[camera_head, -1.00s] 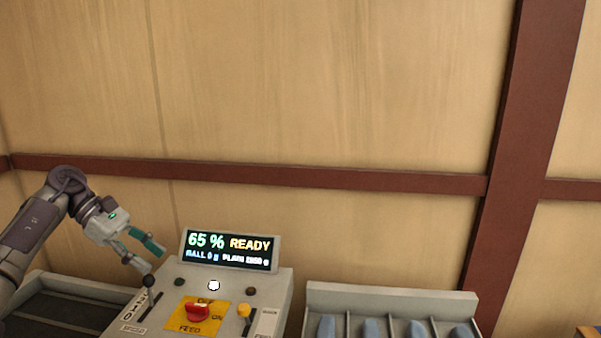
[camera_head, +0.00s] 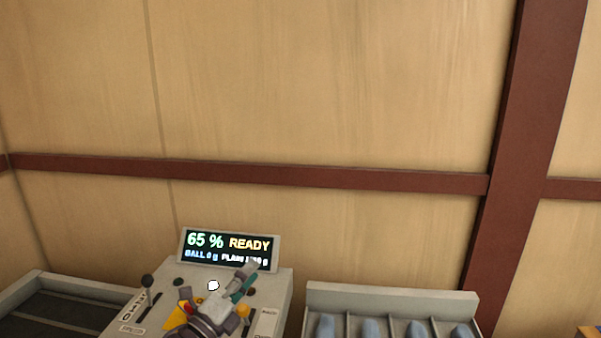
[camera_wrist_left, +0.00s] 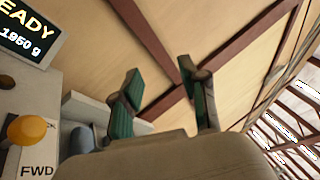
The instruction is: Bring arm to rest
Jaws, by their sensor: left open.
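My left gripper (camera_head: 243,281) is over the control panel (camera_head: 283,290) in the head view, in front of the display's lower right part. Its green-padded fingers also show in the left wrist view (camera_wrist_left: 165,103), spread apart with nothing between them. The display (camera_head: 229,248) reads "65 % READY". My left wrist covers most of the red knob and its yellow plate (camera_head: 174,320). A yellow-knobbed lever stands right of the wrist and also shows in the left wrist view (camera_wrist_left: 28,130). My right gripper is not in view.
A black-knobbed lever (camera_head: 147,281) stands at the panel's left. A dark tray-like bed (camera_head: 50,306) lies left of the panel. A grey divided bin (camera_head: 390,298) with blue items stands to the right. A wood wall with brown beams (camera_head: 330,180) is behind.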

